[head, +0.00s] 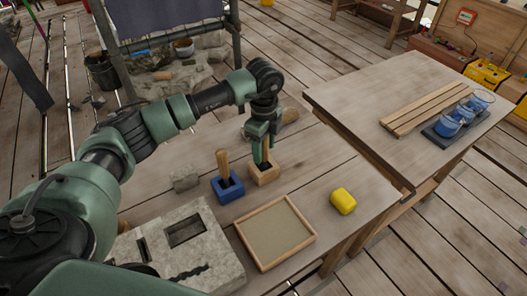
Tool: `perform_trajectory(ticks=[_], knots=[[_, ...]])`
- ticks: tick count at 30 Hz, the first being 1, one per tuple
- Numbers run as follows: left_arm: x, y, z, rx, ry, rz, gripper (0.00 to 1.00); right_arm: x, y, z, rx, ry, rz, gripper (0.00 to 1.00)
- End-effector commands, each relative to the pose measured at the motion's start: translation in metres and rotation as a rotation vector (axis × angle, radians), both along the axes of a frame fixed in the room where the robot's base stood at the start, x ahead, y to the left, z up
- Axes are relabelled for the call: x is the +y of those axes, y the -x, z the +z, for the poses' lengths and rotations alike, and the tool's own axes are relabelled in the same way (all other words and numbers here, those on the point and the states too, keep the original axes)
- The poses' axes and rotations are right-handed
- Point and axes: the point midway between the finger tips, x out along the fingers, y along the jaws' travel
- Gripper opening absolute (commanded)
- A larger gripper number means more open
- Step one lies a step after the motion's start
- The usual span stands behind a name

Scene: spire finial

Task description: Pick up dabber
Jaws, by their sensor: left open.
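Two upright wooden-handled tools stand in small holders on the near table. One handle (222,162) rises from a blue holder (229,191). The other handle (265,150) rises from a light wooden holder (265,173). I cannot tell from their looks which is the dabber, as their lower ends are hidden inside the holders. My left gripper (262,158) points down over the wooden holder. Its open fingers are at the handle there, and I cannot tell whether they touch it. My right gripper is not in view.
A grey stone block (195,241) with recesses, a sand-filled tray (241,240) and a yellow block (343,201) are on the near table. A small grey stone (184,178) lies left of the blue holder. Wooden slats (430,107) and blue jars (447,124) are on the right table.

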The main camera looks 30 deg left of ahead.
Motion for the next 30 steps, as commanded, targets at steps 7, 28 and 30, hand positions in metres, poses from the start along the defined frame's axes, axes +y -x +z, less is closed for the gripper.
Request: perform_trajectory(ticks=[7, 28, 30], knots=[[0.000, 0.000, -0.002, -0.001, 0.000, -0.001, 0.50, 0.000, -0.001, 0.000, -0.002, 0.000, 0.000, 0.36], [0.000, -0.002, 0.011, -0.004, 0.000, 0.000, 0.00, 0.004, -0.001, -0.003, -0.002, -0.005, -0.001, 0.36], [0.000, -0.002, 0.020, -0.005, 0.001, 0.000, 0.00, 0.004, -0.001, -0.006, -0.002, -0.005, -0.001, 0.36]])
